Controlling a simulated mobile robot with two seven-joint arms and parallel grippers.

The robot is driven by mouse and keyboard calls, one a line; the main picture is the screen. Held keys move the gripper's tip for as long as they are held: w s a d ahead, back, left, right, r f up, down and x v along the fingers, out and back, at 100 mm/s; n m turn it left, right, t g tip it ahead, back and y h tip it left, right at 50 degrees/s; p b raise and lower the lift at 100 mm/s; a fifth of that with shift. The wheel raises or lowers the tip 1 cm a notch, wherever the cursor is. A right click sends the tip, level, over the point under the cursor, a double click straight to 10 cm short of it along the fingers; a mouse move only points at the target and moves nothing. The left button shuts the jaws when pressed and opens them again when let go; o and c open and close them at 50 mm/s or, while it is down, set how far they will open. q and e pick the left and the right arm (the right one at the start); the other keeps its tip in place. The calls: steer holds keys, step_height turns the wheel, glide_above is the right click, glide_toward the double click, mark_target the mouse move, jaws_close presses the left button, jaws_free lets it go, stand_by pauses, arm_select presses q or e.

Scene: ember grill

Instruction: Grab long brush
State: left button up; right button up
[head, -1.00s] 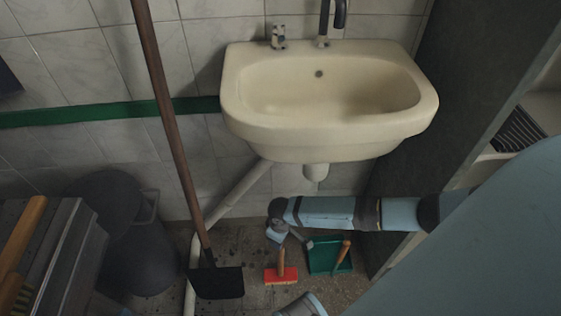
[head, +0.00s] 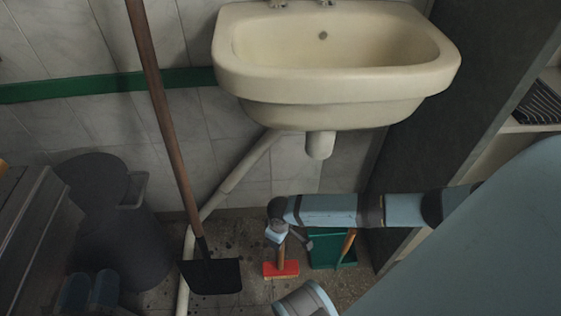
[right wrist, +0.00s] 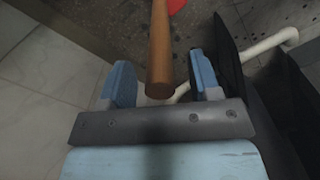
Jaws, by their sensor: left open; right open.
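A long wooden pole (head: 165,120) with a flat black head stands tilted against the wall in the head view. A small red brush (head: 281,270) with a wooden handle stands on the floor below the sink. In the right wrist view its wooden handle (right wrist: 160,50) lies end-on between the fingers of my right gripper (right wrist: 162,85), which is open. In the head view this gripper (head: 281,234) is small, at the handle's top. My left gripper (head: 88,291) is open and empty at the lower left, in front of the bin. An orange-brown tip (head: 3,165) shows at the left edge.
A green dustpan (head: 322,249) with a wooden handle is just right of the red brush. The sink (head: 335,85) overhangs this spot, and a white pipe (head: 233,178) runs down left of it. A dark bin (head: 120,235) and a grey grill-like box (head: 30,230) fill the left.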

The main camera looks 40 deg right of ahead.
arm_select(q)
step_height(320, 180, down, 2)
steer(key=shift+f+g+b, duration=0.15)
steer(key=shift+g+b, duration=0.15)
steer(key=shift+g, duration=0.2)
arm_select(e)
steer(key=shift+f, duration=0.55)
jaws_close()
steer(key=shift+r, duration=0.1)
